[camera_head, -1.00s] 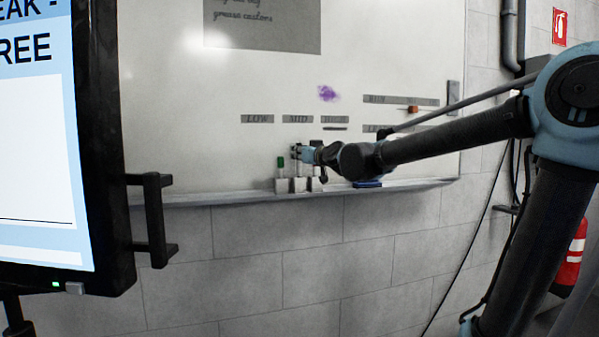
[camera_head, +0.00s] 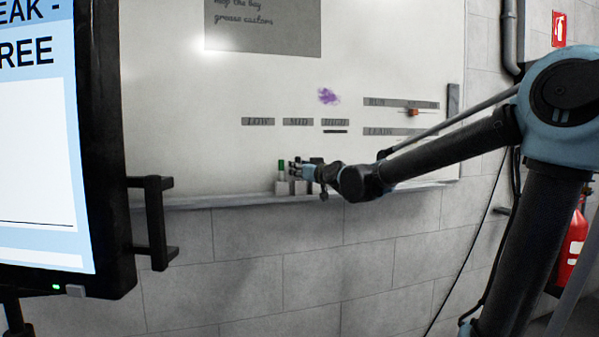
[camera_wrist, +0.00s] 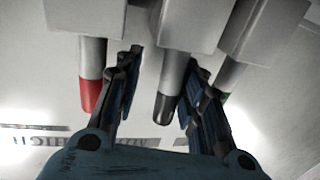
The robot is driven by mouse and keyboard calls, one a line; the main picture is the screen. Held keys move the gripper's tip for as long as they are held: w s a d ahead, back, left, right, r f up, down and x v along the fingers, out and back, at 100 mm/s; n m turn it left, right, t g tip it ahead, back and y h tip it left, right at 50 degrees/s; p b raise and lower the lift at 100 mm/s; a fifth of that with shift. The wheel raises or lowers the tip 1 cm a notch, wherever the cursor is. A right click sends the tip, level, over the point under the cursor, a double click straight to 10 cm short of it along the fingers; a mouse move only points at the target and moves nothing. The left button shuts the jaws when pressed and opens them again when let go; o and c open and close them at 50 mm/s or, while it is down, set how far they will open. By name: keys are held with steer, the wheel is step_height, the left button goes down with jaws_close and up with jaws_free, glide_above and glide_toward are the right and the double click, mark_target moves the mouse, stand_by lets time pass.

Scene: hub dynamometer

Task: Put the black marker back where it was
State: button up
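In the wrist view the black marker (camera_wrist: 170,92), with a white body and dark cap end, stands in the middle white holder block (camera_wrist: 177,22). My gripper (camera_wrist: 164,78) is open with its fingers on either side of it. A gap shows on the left finger's side; the right finger is very close, and I cannot tell whether it touches. In the head view my gripper (camera_head: 302,166) is at the marker holders on the whiteboard's ledge and hides most of the black marker.
A red marker (camera_wrist: 91,85) stands in the block left of my fingers, and a green marker (camera_wrist: 228,80) in the right one. The green one also shows in the head view (camera_head: 281,165). The whiteboard (camera_head: 200,130) is close behind. A monitor (camera_head: 100,150) stands at left.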

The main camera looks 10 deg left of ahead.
steer(key=v, duration=1.2)
stand_by(0.4)
steer(key=s+d+f+m+g+h, duration=0.1)
steer(key=s+d+f+g+h, duration=0.2)
steer(key=d+f, duration=0.75)
steer(key=s+d+f+m+g+h, duration=0.1)
steer(key=s+d+f+g+h, duration=0.15)
steer(key=d+f, duration=0.75)
steer(key=s+d+f+m+g+h, duration=0.5)
steer(key=s+d+f+m+h, duration=0.1)
steer(key=s+d+f, duration=1)
steer(key=shift+s+d+f+g, duration=0.35)
steer(key=shift+s+d, duration=0.05)
steer(key=shift+s, duration=0.25)
steer(key=shift+h, duration=0.25)
